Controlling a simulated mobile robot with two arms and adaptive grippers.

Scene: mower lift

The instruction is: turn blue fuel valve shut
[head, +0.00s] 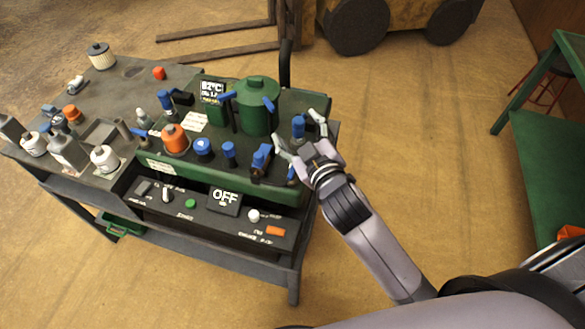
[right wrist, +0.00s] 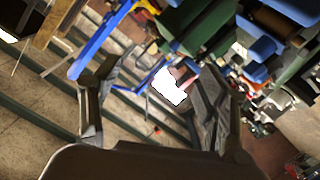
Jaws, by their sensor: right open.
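Several blue-handled fittings sit on the green panel of the bench unit (head: 225,172); labels are too small to tell which is the fuel valve. A blue knob (head: 298,126) stands at the panel's right end. My right gripper (head: 299,129) is open at this knob, with its fingers on either side of it in the head view; I cannot tell whether they touch. In the right wrist view, a long blue bar (right wrist: 100,42) runs near the left finger of the open right gripper (right wrist: 155,105). My left gripper is not in view.
A green tank (head: 256,110) and a black upright post (head: 285,65) stand left of and behind the gripper. An OFF display (head: 224,200) is on the lower front. A green table (head: 550,165) stands at right, with open floor between.

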